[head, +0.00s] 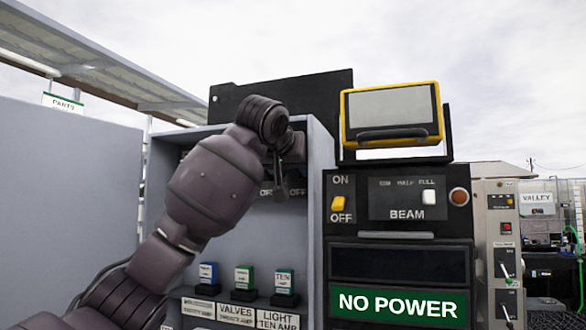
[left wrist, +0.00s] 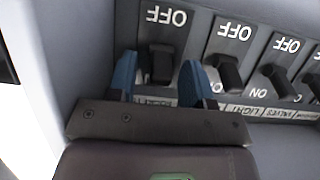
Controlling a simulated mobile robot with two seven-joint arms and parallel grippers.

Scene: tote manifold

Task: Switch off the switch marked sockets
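A row of dark toggle switches is set in a grey cabinet (head: 320,160). In the left wrist view, a first switch (left wrist: 162,62) has OFF printed above it, upside down. My left gripper (left wrist: 158,72) is open, with one blue finger on each side of this switch; I cannot tell if they touch it. The label below this switch is mostly hidden by the gripper, so I cannot read it as sockets. In the head view my left gripper (head: 280,185) reaches into the cabinet and covers part of the switch row. My right gripper is not in view.
More switches stand close by: a second (left wrist: 228,72) and a third (left wrist: 280,80). The cabinet side wall is near the left finger. Lower down are small coloured blocks, such as a green one (head: 244,275). A beam panel (head: 408,197) and a NO POWER sign (head: 398,302) are to the right.

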